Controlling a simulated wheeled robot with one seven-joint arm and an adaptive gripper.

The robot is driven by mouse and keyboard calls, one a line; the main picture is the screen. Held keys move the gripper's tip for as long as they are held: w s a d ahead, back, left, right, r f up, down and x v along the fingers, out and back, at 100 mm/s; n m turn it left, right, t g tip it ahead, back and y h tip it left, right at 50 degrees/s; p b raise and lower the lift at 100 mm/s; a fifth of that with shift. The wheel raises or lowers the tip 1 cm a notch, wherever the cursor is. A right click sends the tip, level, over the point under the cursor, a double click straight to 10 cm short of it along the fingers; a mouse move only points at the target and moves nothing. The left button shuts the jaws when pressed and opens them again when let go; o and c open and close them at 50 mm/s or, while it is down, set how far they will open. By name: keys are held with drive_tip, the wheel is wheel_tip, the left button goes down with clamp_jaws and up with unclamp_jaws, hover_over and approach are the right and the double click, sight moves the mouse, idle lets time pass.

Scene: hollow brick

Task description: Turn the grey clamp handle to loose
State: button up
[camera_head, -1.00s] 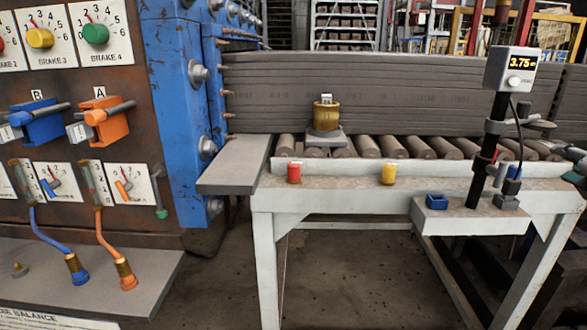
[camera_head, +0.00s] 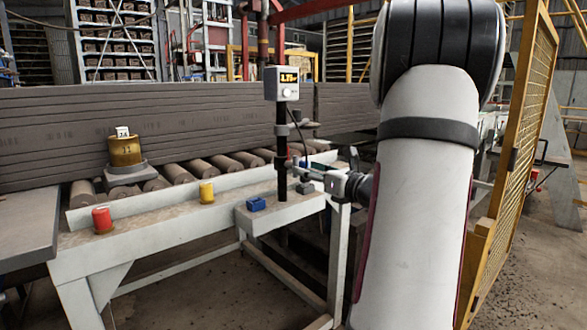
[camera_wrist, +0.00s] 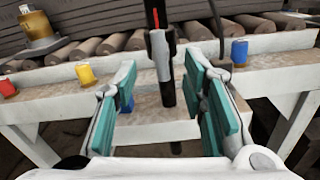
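The grey clamp handle (camera_wrist: 162,52) hangs roughly upright against the black post (camera_wrist: 165,85) in the wrist view. My gripper (camera_wrist: 166,82) is open and empty, with its teal-padded fingers on either side of the post in the picture. The handle lies a little beyond and above the fingertips, and I see no contact. The handle cannot be made out clearly there.
The post stands on a pale bench ledge beside a blue block (camera_head: 256,204). Yellow (camera_head: 207,192) and red (camera_head: 102,219) cylinders stand on the bench rail. A brass weight (camera_head: 124,152) sits by the rollers (camera_head: 200,170). A yellow mesh fence (camera_head: 520,130) is at the right.

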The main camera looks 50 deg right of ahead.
sight(292, 166)
drive_tip(key=shift+x, duration=3.15)
